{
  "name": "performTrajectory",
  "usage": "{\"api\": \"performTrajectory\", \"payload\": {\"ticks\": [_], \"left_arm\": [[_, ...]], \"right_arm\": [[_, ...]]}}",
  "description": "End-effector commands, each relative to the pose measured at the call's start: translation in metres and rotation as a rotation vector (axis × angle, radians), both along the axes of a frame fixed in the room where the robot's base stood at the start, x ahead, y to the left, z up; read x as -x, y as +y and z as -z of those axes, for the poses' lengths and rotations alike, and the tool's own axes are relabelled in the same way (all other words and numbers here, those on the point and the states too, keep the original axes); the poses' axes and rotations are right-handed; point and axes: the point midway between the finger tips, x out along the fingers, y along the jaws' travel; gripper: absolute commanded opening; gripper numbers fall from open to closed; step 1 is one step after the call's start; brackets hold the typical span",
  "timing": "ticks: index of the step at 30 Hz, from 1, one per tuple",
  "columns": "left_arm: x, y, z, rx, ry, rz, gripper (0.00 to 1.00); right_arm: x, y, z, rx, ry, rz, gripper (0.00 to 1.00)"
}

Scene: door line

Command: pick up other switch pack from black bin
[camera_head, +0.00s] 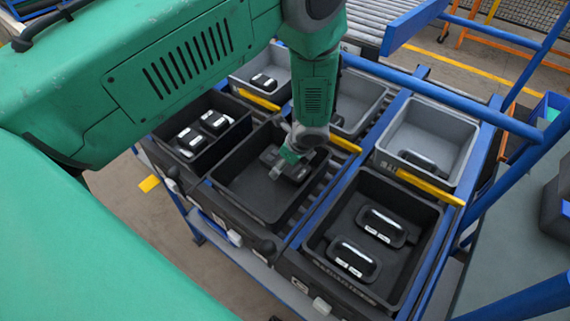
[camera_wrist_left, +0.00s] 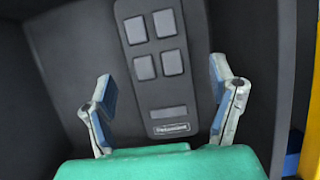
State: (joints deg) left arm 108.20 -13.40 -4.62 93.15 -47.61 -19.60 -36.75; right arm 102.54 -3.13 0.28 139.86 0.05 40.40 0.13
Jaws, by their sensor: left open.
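The switch pack (camera_wrist_left: 155,62) is a dark, flat panel with four grey square buttons and a small label near its lower end. It lies in the middle black bin (camera_head: 232,187). My left gripper (camera_head: 281,166) reaches down into that bin from above. In the left wrist view, the open fingers (camera_wrist_left: 160,75) stand on either side of the pack's lower part, with gaps on both sides. The gripper holds nothing. In the head view, the gripper and wrist partly hide the dark shape below them. My right gripper is not in view.
A black bin (camera_head: 159,131) at left holds two white-and-black parts. A black bin (camera_head: 313,239) at front right holds two handle-like parts. Grey bins (camera_head: 463,135) stand behind, with yellow strips (camera_head: 430,186) between. Blue rails (camera_head: 440,102) border the rack. The bin walls stand close around my gripper.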

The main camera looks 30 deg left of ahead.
Motion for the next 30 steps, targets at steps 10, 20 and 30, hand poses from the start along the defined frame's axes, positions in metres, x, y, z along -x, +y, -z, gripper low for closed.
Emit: {"api": "performTrajectory", "payload": {"ticks": [10,20,30], "left_arm": [[-0.002,0.006,0.016,0.001,-0.003,0.001,0.78],[-0.003,0.006,0.018,0.001,-0.002,0.001,0.78],[-0.002,0.006,0.021,0.001,-0.002,0.0,0.78]], "right_arm": [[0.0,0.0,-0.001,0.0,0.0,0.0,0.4],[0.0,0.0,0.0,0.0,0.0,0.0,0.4],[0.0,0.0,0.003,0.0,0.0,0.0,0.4]]}}
